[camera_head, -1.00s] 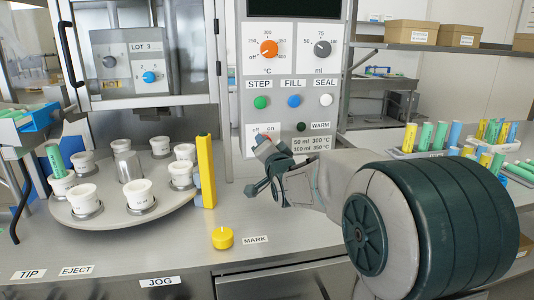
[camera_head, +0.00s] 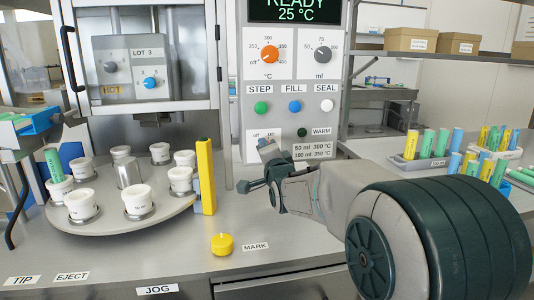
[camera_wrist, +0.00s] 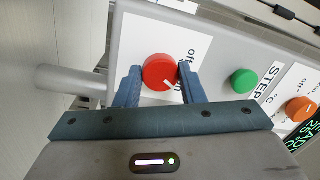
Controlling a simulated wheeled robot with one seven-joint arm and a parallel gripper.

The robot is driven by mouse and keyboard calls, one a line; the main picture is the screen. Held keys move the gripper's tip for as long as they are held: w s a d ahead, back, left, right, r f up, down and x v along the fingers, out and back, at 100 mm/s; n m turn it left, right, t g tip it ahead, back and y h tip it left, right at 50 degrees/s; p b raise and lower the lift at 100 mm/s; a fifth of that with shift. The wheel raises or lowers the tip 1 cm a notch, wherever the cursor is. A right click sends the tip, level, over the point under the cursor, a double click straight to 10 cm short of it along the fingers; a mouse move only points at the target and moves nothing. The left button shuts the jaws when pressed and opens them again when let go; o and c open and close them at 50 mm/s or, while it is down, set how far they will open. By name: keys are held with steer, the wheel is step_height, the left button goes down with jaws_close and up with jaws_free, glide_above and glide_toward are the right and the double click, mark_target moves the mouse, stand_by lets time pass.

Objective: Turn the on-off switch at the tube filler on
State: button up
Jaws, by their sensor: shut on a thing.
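The on-off switch is a round red knob (camera_wrist: 160,71) on a white plate labelled "off" and "on". My gripper (camera_wrist: 160,80) is shut on it, one blue-grey finger on each side. The knob's white pointer mark is turned toward the "on" label. In the head view my gripper (camera_head: 268,152) reaches the lower left of the control panel (camera_head: 290,118) and hides the knob. The display (camera_head: 295,10) above is lit and reads "READY" and "25 °C".
STEP, FILL and SEAL buttons (camera_head: 294,106) sit above the switch. A yellow post (camera_head: 205,175) and a turntable (camera_head: 125,226) with white cups stand left of my gripper. A yellow knob (camera_head: 222,244) is on the bench in front. Tube racks (camera_head: 428,163) stand right.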

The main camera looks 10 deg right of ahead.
steer(key=o, duration=1)
steer(key=shift+s, duration=0.15)
steer(key=s, duration=0.9)
steer(key=s+f, duration=0.1)
steer(key=s, duration=0.3)
steer(key=shift+s+d, duration=0.25)
steer(key=s+n+g+p, duration=0.4)
steer(key=s+g+p, duration=0.1)
steer(key=s+p, duration=0.1)
steer(key=s+n+g+p, duration=0.5)
steer(key=s+p, duration=0.2)
steer(key=s, duration=0.2)
steer(key=s+n+g+p, duration=0.4)
steer(key=s+g+p, duration=0.2)
steer(key=s, duration=0.1)
steer(key=shift+s+a+f+h+p, duration=0.1)
steer(key=shift+s+a+h+p, duration=0.1)
steer(key=shift+h+p, duration=0.15)
